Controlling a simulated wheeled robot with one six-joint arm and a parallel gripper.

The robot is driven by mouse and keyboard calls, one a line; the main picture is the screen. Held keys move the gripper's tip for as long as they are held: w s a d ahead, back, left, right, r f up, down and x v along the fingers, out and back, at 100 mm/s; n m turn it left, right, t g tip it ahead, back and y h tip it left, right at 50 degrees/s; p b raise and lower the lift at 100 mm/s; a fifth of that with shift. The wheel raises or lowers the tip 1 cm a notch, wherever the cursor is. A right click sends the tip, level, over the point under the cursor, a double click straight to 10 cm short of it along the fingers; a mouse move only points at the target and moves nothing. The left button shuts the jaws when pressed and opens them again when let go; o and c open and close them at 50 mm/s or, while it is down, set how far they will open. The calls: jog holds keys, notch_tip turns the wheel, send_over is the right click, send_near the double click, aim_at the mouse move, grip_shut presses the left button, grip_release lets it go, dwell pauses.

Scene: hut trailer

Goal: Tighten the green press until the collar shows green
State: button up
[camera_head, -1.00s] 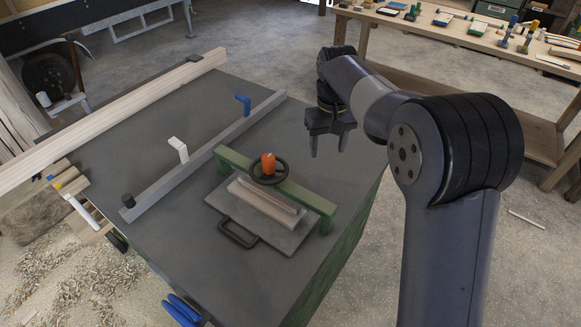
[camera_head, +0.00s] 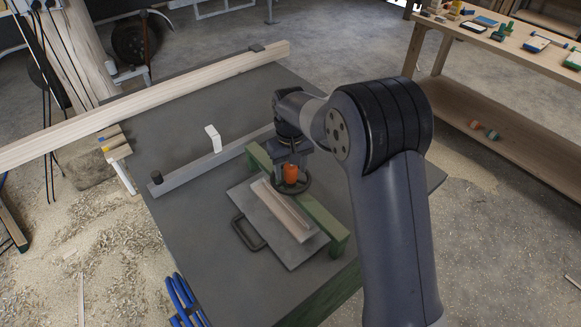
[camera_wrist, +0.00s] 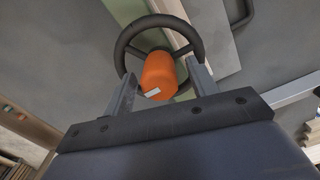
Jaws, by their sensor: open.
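The green press (camera_head: 322,221) spans a grey plate (camera_head: 297,250) on the dark worktable, with a pale wooden block (camera_head: 285,210) under its beam. Its dark handwheel (camera_head: 303,185) carries an orange knob (camera_head: 291,173). My gripper (camera_head: 290,170) is above the wheel with its fingers pointing down around the knob. In the wrist view, the open fingers (camera_wrist: 158,90) stand on either side of the orange knob (camera_wrist: 159,74), inside or over the dark wheel rim (camera_wrist: 123,48). I cannot tell whether they touch the knob. No green-showing collar can be made out; the area under the knob is hidden.
A grey fence (camera_head: 190,180) with a white lever (camera_head: 213,138) lies left of the press. A long timber (camera_head: 150,100) crosses the table's far side. A bench (camera_head: 497,50) with tools stands at the right. The table's left front is clear.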

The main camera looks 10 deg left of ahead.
jog(key=shift+f, duration=0.35)
jog(key=shift+c, duration=0.4)
jog(key=c, duration=0.9)
